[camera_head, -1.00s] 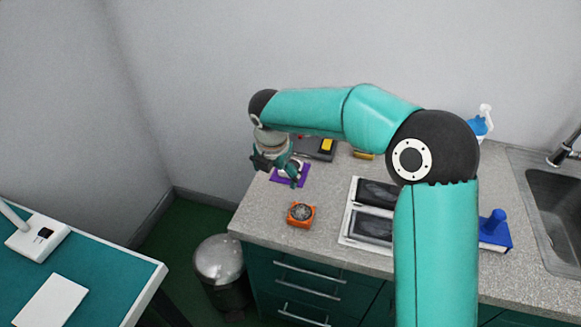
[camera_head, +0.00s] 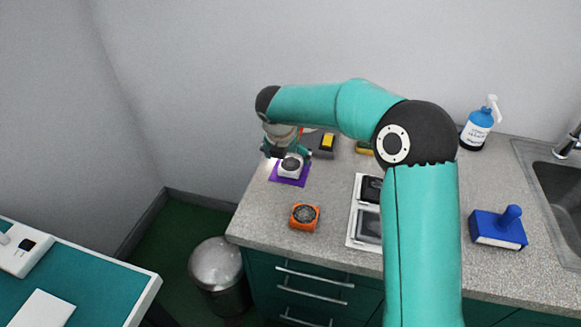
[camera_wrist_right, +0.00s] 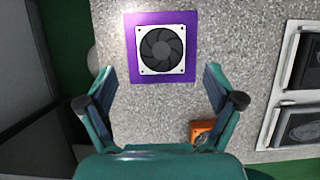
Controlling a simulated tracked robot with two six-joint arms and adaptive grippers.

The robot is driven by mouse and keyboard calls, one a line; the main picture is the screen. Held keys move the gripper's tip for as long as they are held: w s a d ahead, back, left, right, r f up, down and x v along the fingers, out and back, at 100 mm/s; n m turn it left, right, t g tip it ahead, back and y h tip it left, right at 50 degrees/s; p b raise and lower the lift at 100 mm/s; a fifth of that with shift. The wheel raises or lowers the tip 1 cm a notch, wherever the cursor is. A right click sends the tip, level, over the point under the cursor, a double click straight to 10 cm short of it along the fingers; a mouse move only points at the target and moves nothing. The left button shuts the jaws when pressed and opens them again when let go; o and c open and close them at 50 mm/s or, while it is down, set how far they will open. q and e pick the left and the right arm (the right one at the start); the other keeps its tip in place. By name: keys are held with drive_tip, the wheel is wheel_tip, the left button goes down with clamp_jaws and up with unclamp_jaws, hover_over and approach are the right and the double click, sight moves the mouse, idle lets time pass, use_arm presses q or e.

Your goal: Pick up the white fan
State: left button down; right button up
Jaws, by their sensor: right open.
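The white fan (camera_head: 291,164) is a square frame with a dark round rotor. It lies on a purple mat (camera_head: 289,182) near the left end of the counter. In the right wrist view the fan (camera_wrist_right: 161,50) lies on the purple mat (camera_wrist_right: 132,23), ahead of and between the fingers. My right gripper (camera_head: 288,156) is above the fan at its far side, and partly hides behind its own wrist. In the right wrist view my right gripper (camera_wrist_right: 160,88) is open and empty, its two fingers wide apart. My left gripper is not in view.
An orange fan (camera_head: 304,217) lies nearer the counter's front edge. A white tray (camera_head: 365,247) with dark panels is partly behind my arm. A blue stamp-like block (camera_head: 498,228), a soap bottle (camera_head: 477,128) and a sink (camera_head: 560,195) are at right. A grey-yellow device (camera_head: 323,145) sits behind the mat.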

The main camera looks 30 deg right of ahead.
sight(290, 164)
drive_tip(key=shift+p+x, duration=0.4)
drive_tip(key=shift+x, duration=2.3)
drive_tip(key=shift+d+r, duration=0.1)
drive_tip(key=c, duration=1.4)
drive_tip(key=shift+o, duration=0.2)
